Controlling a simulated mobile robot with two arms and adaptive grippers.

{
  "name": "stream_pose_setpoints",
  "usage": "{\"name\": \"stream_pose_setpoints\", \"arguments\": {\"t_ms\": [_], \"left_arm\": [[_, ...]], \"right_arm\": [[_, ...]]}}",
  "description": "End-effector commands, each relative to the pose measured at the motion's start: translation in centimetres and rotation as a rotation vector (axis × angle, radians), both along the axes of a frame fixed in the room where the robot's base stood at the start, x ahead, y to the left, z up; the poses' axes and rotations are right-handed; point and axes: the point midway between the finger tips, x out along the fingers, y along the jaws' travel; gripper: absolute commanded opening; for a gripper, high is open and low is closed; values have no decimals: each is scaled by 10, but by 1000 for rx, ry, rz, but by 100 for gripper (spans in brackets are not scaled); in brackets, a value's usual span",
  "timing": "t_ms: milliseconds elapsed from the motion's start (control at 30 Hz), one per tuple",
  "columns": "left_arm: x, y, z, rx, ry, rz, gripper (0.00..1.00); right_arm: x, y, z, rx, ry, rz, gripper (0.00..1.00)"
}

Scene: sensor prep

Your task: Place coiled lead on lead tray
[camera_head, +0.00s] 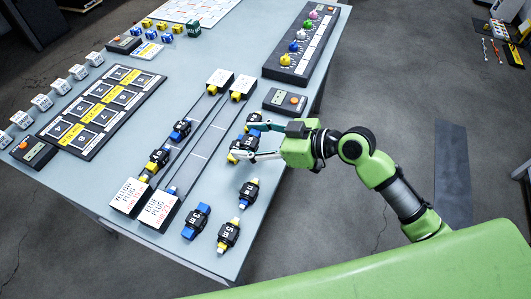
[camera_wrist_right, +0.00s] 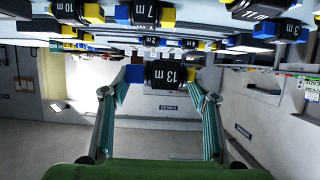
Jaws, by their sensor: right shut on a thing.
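My right gripper (camera_head: 243,141) is shut on a black coiled lead (camera_head: 246,143) over the right part of the grey table. In the right wrist view the lead (camera_wrist_right: 170,74) reads "13 m", with a blue plug on its left and a yellow one on its right, between the two fingers (camera_wrist_right: 165,85). The lead tray appears to be the pair of long dark lanes (camera_head: 198,155) left of the gripper, with white blocks at their ends. The near blocks read yellow plug (camera_head: 129,195) and blue plug (camera_head: 158,211). Leads (camera_head: 159,160) lie in the left lane. My left gripper is out of view.
Loose leads lie right of the lanes: one beyond the gripper (camera_head: 254,118), several nearer me (camera_head: 249,192). A small device (camera_head: 285,102) and a knob panel (camera_head: 306,50) stand behind. A numbered board (camera_head: 101,108) lies left. The right lane's middle looks clear.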

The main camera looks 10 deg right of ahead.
Motion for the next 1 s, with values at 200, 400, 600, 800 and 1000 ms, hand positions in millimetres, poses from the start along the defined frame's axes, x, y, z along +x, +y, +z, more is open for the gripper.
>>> {"name": "stream_pose_setpoints", "arguments": {"t_ms": [200,400,600,800,1000], "left_arm": [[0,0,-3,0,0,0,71],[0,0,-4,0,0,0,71],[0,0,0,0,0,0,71],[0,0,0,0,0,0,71],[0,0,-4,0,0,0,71]], "right_arm": [[6,-27,-38,2,5,-1,32],[9,-36,-50,1,5,1,32],[10,-40,-76,3,6,0,32],[10,-40,-81,0,2,1,32],[10,-40,-84,0,2,2,32]]}}
